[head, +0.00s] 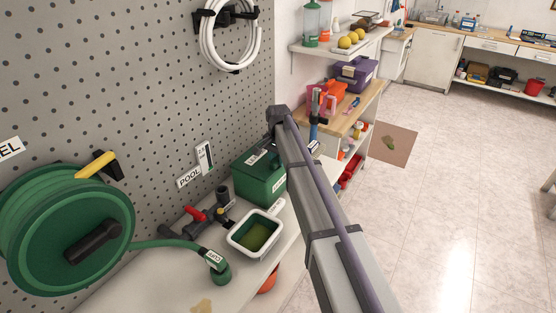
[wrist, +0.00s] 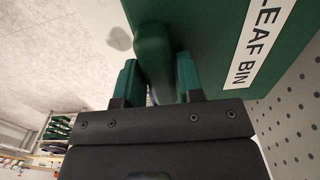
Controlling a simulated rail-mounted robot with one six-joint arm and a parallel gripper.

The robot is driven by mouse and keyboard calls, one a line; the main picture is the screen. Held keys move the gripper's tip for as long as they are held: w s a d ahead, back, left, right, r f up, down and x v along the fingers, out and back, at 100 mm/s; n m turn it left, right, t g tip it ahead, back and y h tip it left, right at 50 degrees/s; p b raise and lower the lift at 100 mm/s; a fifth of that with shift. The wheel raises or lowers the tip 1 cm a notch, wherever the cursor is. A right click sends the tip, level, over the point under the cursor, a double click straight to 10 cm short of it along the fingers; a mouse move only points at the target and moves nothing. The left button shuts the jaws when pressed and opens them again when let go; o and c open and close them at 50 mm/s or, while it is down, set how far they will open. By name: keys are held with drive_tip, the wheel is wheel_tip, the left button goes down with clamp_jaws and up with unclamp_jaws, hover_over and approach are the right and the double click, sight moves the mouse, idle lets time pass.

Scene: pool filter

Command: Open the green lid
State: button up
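A dark green box with a green lid (head: 258,163) stands on the white counter against the pegboard. In the wrist view the box fills the upper right, with a white "LEAF BIN" label (wrist: 259,40) on its side. A rounded green handle (wrist: 153,52) sticks out from it towards me. The two green-tipped fingers of my gripper (wrist: 157,80) lie on either side of this handle. I cannot tell whether they press on it. In the head view my arm hides the right side of the box and my fingers. The lid looks closed in the head view.
A white tray with green contents (head: 254,236) stands in front of the box. Grey pipework with a red valve handle (head: 196,213) is to its left, near a green hose reel (head: 62,225).

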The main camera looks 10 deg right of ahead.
clamp_jaws()
drive_tip(key=shift+r, duration=0.1)
